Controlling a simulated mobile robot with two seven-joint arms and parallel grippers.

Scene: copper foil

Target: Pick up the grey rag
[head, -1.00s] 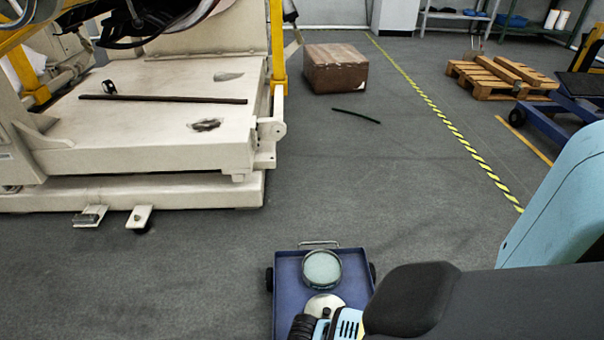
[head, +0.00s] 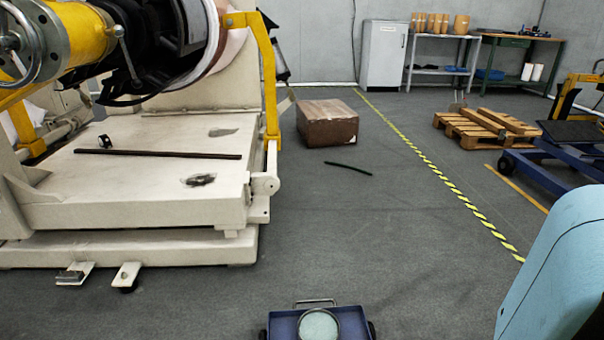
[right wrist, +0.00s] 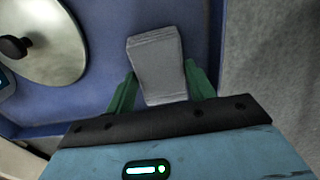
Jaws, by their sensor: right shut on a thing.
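The grey rag (right wrist: 157,62) is a folded grey block in the right wrist view. It sits between the two green fingers of my right gripper (right wrist: 160,78), which is shut on it. Behind it is the blue surface of the cart tray (right wrist: 105,20); I cannot tell whether the rag still touches it. In the head view the rag and my right gripper are out of sight; only a light blue part of my arm shows at the lower right. My left gripper is in neither view.
The blue cart (head: 283,326) at the bottom holds a round dish (head: 319,326). A metal disc with a black knob (right wrist: 45,50) lies on the tray. A large white machine (head: 140,205) stands left. A brown box (head: 328,127) and pallet (head: 470,130) stand farther off.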

